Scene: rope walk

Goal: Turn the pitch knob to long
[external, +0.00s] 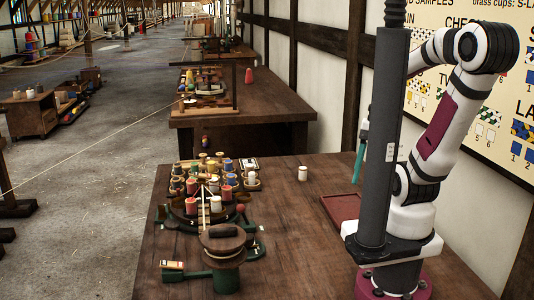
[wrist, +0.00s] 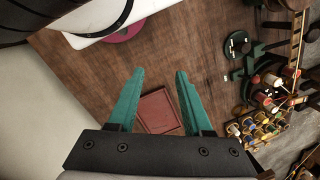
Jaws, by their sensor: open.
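A rope-making device with a dark green base stands on the near bench. At its near end is a round dark head (external: 222,240) with a black bar-shaped handle (external: 222,231) on top, probably the pitch knob; its markings are too small to read. In the wrist view a round dark part with light marks (wrist: 238,44) is at the upper right, apparently the same head. My gripper (wrist: 160,74) is open and empty, its teal fingers above the bench near a reddish-brown tray (wrist: 158,112). In the external view one teal finger (external: 362,150) shows, well right of the device.
Several coloured thread spools (external: 192,206) crowd the device's far side. A white spool (external: 303,173) stands alone near the bench's back.

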